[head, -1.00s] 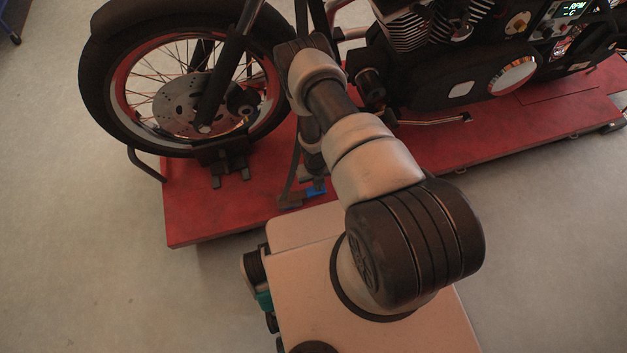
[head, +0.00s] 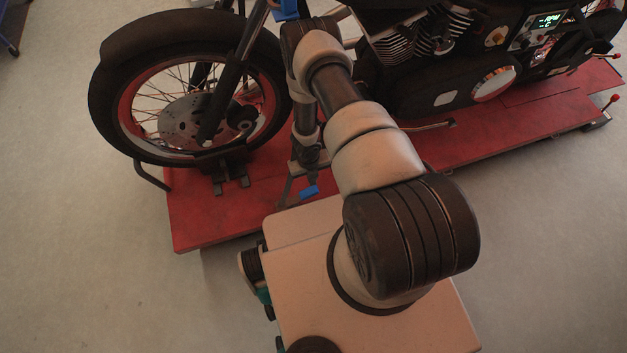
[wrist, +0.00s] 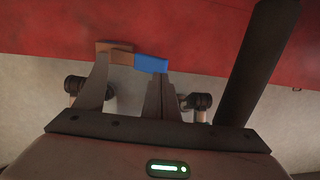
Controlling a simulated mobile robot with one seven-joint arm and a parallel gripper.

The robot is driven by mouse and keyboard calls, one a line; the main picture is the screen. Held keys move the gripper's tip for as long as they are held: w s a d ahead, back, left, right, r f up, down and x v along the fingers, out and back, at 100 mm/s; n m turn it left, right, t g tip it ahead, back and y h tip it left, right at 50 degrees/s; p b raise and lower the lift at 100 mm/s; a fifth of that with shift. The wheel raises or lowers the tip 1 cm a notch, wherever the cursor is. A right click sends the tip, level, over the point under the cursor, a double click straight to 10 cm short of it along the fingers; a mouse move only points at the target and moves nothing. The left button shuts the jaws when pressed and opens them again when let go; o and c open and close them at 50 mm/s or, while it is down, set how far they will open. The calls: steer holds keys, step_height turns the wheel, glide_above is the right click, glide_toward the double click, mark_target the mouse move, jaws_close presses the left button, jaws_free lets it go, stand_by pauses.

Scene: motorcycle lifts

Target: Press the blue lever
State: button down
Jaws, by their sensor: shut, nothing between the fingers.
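The blue lever (head: 309,192) is low at the front edge of the red lift platform (head: 200,225), just below the end of my arm in the head view. In the wrist view its blue pad (wrist: 151,63) lies at upper centre, with a brown piece (wrist: 115,50) joined on its left. My gripper (wrist: 160,76) is shut and empty, its fingertips at the lower right of the blue pad. I cannot tell whether they touch it. In the head view my gripper (head: 312,181) is small and dark, partly merged with the parts around it.
A motorcycle stands on the platform, its front wheel (head: 190,105) left of my arm. A dark bar (wrist: 258,65) rises on the right in the wrist view. Another blue part (head: 287,10) shows at the top. The grey floor (head: 75,240) at left is clear.

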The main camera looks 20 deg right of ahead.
step_height(320, 180, up, 7)
steer(key=p, duration=0.1)
steer(key=shift+a, duration=0.25)
steer(key=shift+f, duration=0.15)
stand_by(0.5)
